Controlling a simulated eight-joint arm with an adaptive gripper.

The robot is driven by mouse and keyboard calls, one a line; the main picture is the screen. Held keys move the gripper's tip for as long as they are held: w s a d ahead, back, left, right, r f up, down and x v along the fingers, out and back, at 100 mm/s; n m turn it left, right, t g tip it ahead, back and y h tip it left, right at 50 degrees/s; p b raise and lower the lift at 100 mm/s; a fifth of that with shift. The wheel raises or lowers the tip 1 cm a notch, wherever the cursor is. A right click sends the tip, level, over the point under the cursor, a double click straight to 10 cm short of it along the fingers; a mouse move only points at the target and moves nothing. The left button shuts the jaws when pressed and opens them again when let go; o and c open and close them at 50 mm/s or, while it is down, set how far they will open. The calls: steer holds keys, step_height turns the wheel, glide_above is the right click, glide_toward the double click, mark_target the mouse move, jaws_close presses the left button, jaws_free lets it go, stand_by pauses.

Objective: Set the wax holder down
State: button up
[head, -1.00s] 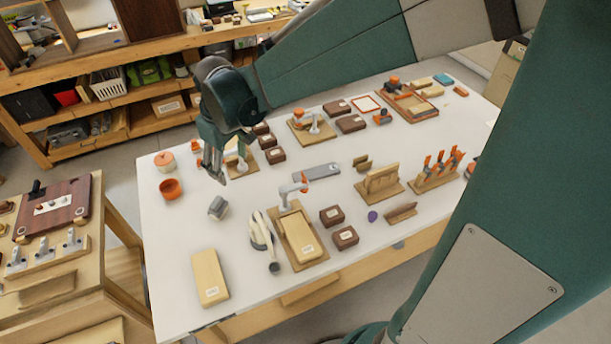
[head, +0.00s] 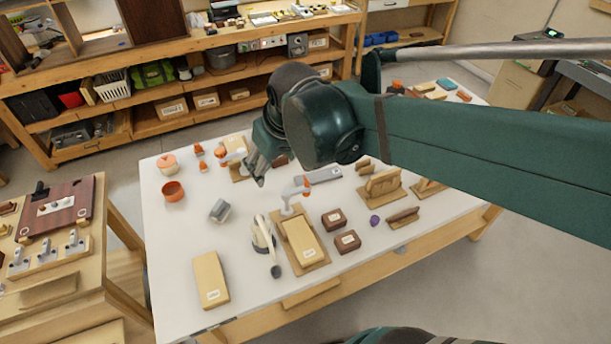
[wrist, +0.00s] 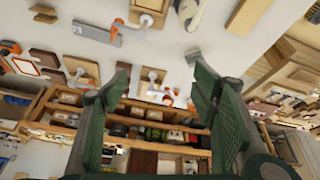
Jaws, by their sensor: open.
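My gripper (head: 258,178) hangs over the back middle of the white bench, left of the grey bar (head: 319,174). In the wrist view my gripper (wrist: 160,78) has its two green fingers spread wide, with nothing held between them. I cannot tell for sure which item is the wax holder. Near my gripper are an orange cup (head: 172,191), a lidded peach pot (head: 167,162) and a small grey block (head: 219,211). All of them rest on the bench, apart from the fingers.
In front lie a long tan block (head: 210,279), a white curved tool (head: 263,236), a board with a clamp and tan block (head: 303,240), and brown boxes (head: 347,242). A wooden rack (head: 383,186) stands right.

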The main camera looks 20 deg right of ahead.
steer(key=s+d+m+t, duration=0.2)
steer(key=s+d, duration=0.3)
steer(key=s, duration=0.4)
steer(key=shift+s+r+m+h, duration=0.2)
steer(key=shift+s+m+h, duration=0.1)
steer(key=shift+m, duration=0.1)
